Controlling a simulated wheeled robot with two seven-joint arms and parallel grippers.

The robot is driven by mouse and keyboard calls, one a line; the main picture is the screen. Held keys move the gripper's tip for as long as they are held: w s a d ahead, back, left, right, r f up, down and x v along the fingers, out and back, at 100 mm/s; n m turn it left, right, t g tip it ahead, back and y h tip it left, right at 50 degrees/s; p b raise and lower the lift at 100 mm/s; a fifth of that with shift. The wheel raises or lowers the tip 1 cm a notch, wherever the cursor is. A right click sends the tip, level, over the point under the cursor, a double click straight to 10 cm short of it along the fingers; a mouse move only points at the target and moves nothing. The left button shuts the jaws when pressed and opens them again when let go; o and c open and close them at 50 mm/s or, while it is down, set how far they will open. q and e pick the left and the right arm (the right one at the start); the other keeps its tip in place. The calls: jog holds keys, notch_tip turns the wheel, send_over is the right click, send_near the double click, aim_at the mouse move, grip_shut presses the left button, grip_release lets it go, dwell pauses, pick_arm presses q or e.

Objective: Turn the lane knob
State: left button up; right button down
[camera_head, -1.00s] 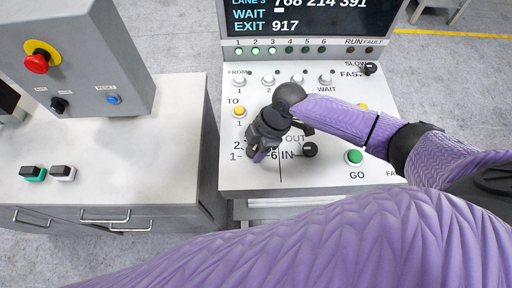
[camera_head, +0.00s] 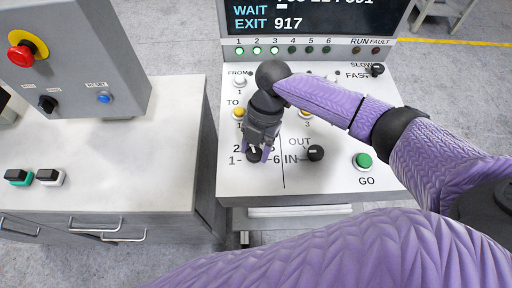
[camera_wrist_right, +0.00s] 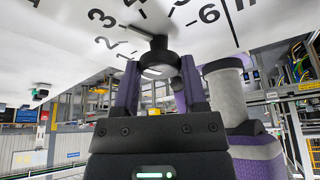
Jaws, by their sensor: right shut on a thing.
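The lane knob (camera_head: 254,156) is a small black dial on the white sloped panel, with numbers up to 6 around it. In the head view it is mostly hidden by my right gripper. In the right wrist view the black knob (camera_wrist_right: 156,58) sits between the two purple fingers, with 1, 2, 3 on its left and 6 on its right. My right gripper (camera_head: 257,155) points down at the panel and is shut on the knob. I cannot tell exactly which number the knob points to. My left gripper is not in view.
The IN/OUT knob (camera_head: 316,153) is close by on the right, with the green GO button (camera_head: 362,161) beyond. Yellow (camera_head: 238,113) and white buttons lie behind. A screen (camera_head: 310,17) stands at the back. A grey box with a red button (camera_head: 20,56) stands on the left cabinet.

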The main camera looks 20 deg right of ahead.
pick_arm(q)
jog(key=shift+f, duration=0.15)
pick_arm(e)
jog(key=shift+n, duration=0.3)
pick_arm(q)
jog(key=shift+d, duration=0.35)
pick_arm(e)
jog(key=shift+c, duration=0.7)
grip_release()
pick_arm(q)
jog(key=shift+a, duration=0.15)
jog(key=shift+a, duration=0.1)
pick_arm(e)
jog(key=shift+w+r, duration=0.15)
jog(key=shift+r, duration=0.1)
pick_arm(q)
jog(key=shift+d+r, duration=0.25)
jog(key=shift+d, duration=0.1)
pick_arm(e)
jog(key=v, duration=0.9)
jog(key=shift+r, duration=0.15)
